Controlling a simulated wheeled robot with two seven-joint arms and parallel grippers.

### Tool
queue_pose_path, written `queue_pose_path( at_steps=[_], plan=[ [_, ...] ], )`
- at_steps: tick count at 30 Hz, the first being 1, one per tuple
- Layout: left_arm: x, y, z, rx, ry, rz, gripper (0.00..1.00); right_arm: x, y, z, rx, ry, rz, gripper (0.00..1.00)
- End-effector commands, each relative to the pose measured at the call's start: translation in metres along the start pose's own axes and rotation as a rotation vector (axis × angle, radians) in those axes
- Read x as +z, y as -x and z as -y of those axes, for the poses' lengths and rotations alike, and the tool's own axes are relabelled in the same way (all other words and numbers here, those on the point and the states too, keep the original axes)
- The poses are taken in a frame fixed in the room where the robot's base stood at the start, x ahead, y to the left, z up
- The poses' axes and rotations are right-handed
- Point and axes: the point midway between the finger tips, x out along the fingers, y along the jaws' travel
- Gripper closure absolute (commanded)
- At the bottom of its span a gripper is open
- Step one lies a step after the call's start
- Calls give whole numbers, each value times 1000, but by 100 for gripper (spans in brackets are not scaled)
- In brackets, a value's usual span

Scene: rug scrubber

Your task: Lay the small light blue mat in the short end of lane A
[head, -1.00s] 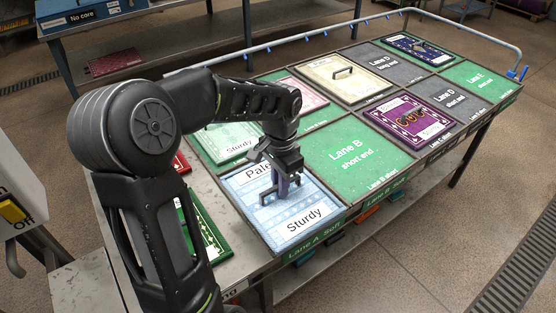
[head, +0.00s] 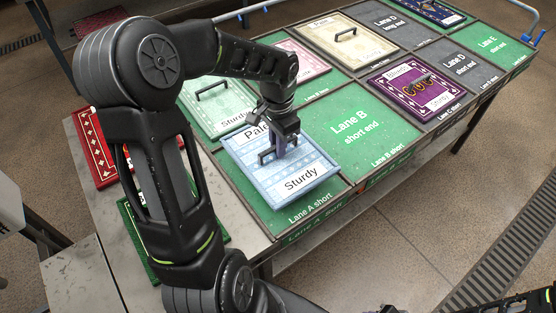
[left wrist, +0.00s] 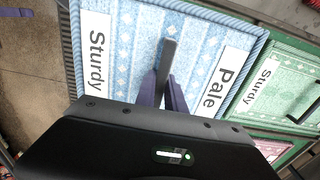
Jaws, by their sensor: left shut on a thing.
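The small light blue mat (head: 322,166), lettered "Pale" and "Sturdy", is over the short end of lane A (head: 310,207). Its left and far edges reach about the lane's borders. A green strip with the label "Lane A short" shows in front of it, so it does not cover the whole space. How high it is above the lane is hard to tell. My left gripper (head: 279,148) is shut on the mat's upright handle; the left wrist view shows the fingers (left wrist: 164,88) on it, with the mat (left wrist: 135,35) beyond. Of my right arm, only dark parts show at the bottom right.
A pale green mat with a handle (head: 222,117) lies behind, in the same lane. The short end of lane B (head: 345,135) is bare green. A purple mat (head: 415,92) lies farther right. Red (head: 88,150) and dark green (head: 130,235) mats lie at the left, partly behind my arm.

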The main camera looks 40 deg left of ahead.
Motion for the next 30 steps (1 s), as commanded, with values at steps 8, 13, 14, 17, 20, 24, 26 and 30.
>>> queue_pose_path(
  at_steps=[8,13,14,17,20,24,26,30],
  plan=[
    [0,-24,0,-1,0,0,100,0,2,1,1,-1,1,64],
    [0,-23,0,-1,0,-1,100,0,2,1,1,-1,1,64],
    [0,-24,0,-1,0,0,100,0,2,1,1,-1,1,64],
    [0,-32,0,1,0,1,100,0,3,1,1,-1,1,64],
    [0,-46,0,1,0,1,100,1,5,2,2,-1,2,64],
    [0,-60,0,0,0,0,100,1,6,2,2,-1,2,64],
    [0,-61,0,-1,1,-1,100,1,6,2,2,-1,2,64],
    [0,-61,0,-1,0,-1,100,1,5,2,2,-1,2,64]
  ],
)
